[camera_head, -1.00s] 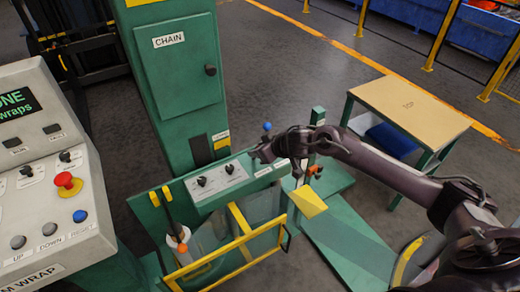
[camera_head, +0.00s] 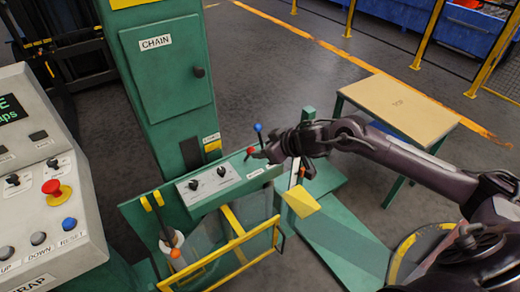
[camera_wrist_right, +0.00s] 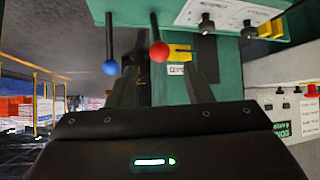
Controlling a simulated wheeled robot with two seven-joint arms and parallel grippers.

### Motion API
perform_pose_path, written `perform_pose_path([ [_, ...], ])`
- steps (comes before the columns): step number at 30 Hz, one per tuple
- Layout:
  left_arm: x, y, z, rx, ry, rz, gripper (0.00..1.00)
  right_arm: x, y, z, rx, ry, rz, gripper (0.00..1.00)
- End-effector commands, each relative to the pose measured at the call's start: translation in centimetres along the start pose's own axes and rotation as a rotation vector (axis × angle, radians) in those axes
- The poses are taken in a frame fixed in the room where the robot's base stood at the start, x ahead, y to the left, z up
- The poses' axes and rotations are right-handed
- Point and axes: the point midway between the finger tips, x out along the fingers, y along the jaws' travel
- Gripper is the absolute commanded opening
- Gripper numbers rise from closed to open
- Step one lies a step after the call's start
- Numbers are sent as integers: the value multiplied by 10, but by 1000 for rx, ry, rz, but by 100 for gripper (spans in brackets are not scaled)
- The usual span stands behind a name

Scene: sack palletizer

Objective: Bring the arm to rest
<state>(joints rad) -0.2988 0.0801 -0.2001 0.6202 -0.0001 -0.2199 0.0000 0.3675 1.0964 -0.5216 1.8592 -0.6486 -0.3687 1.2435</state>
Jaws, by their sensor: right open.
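My right arm reaches in from the right in the head view. Its gripper (camera_head: 268,156) is open beside the green control box (camera_head: 222,183). A red-knobbed lever (camera_head: 250,151) and a blue-knobbed lever (camera_head: 258,127) stand close to it. In the right wrist view, the red knob (camera_wrist_right: 159,51) shows between the two open fingers (camera_wrist_right: 158,88), and the blue knob (camera_wrist_right: 110,67) shows near one finger. I cannot tell whether either finger touches a lever. My left gripper does not show.
A grey console (camera_head: 45,190) with a red button stands at the left. A green cabinet marked CHAIN (camera_head: 167,70) rises behind the control box. A yellow-framed gate (camera_head: 235,245) is in front. A tan-topped table (camera_head: 400,105) stands right; open floor lies behind it.

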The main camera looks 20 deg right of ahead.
Motion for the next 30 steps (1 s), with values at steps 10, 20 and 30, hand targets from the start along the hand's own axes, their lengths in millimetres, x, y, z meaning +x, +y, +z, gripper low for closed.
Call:
perform_pose_path([
  [10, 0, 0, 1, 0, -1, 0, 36, -1, 0, 0, 0, 0, 0, 46],
  [20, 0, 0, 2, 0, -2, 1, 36, 12, -54, 9, -45, 32, -2, 46],
  [30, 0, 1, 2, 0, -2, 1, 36, -30, -148, 63, 17, -112, 164, 46],
])
